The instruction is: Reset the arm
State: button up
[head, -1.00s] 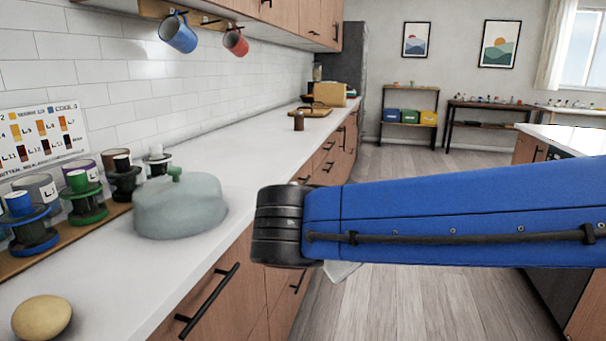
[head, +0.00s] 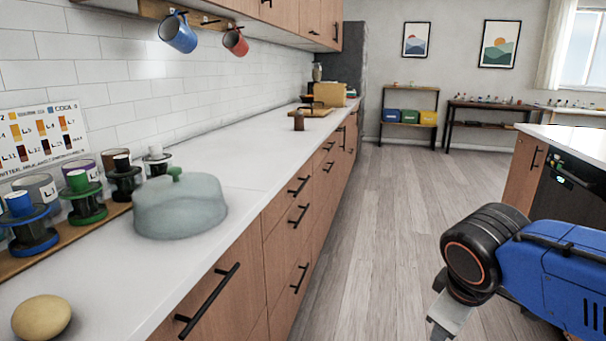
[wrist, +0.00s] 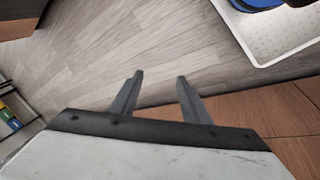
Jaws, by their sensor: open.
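My gripper (wrist: 157,92) shows in the wrist view with its two grey fingers apart and nothing between them. It is above the wooden floor, and the floor shows beyond the fingertips. In the head view my blue arm is at the lower right, over the aisle and clear of the left counter. The fingers cannot be made out in the head view.
The left counter (head: 235,170) holds a pale green domed lid (head: 180,208), a yellow rounded object (head: 42,317) and several spools. Mugs hang above, one blue (head: 178,33) and one red (head: 236,42). The island (head: 570,140) stands at right. The aisle floor (head: 375,230) is clear.

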jog(key=s+f+m, duration=0.1)
jog(key=m, duration=0.1)
jog(key=s+d+f+m+y, duration=0.1)
jog(key=m, duration=0.2)
jog(key=s+d+m+y, duration=0.1)
jog(key=s+m, duration=0.1)
jog(key=shift+s+f+m+t, duration=0.1)
jog(key=shift+f+m+t, duration=0.2)
jog(key=shift+f+t, duration=0.1)
